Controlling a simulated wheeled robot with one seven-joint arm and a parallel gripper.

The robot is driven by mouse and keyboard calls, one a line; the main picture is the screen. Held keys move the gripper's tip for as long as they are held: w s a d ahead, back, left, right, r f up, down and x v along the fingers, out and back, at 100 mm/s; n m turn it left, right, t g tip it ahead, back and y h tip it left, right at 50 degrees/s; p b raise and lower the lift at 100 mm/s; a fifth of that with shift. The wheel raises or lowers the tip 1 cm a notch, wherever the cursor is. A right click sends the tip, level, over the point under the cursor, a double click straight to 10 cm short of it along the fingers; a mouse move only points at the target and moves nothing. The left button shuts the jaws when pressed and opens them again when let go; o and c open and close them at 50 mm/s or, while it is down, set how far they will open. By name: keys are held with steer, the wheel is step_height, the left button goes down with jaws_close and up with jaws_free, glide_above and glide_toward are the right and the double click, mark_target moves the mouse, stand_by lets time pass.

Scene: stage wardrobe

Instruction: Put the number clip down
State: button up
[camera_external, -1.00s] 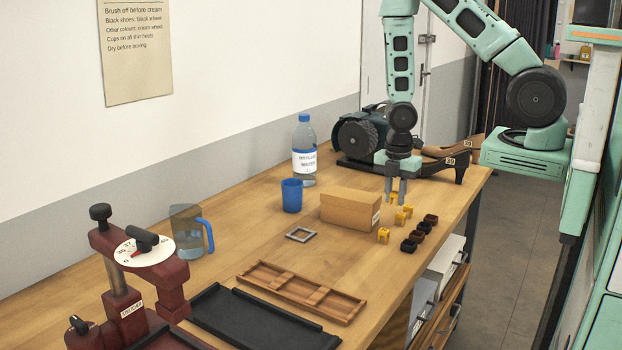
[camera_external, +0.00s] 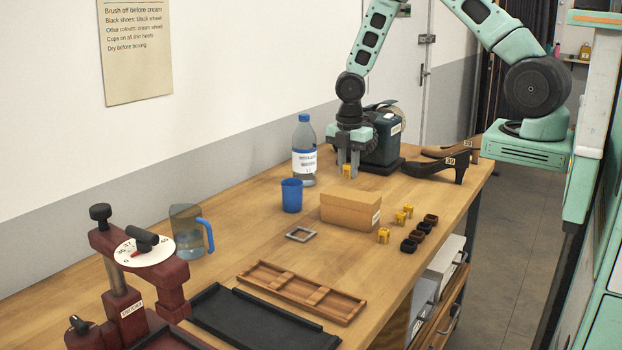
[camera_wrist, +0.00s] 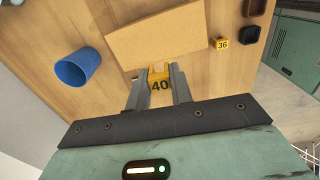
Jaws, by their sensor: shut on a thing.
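A yellow number clip (camera_wrist: 159,79) marked 40 is between the fingers of my gripper (camera_wrist: 157,90) in the wrist view. In the external view my gripper (camera_external: 348,165) is shut on the clip (camera_external: 347,171), raised above the table behind the cardboard box, right of the water bottle. Other yellow clips stand on the table right of the box, including one (camera_external: 384,235) at the front. One marked 36 (camera_wrist: 220,43) shows in the wrist view.
A cardboard box (camera_external: 349,210), a blue cup (camera_external: 291,195) and a water bottle (camera_external: 304,150) stand near my gripper. The polishing machine (camera_external: 383,140) is close behind it. Dark heel cups (camera_external: 417,235) and shoes (camera_external: 440,165) are to the right. Bare wood lies around the grey square frame (camera_external: 300,235).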

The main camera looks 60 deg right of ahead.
mark_target(349, 197)
steer(key=shift+f+p, duration=0.65)
steer(key=shift+f, duration=2)
steer(key=shift+f, duration=0.15)
steer(key=o, duration=0.9)
steer(key=shift+o, duration=0.2)
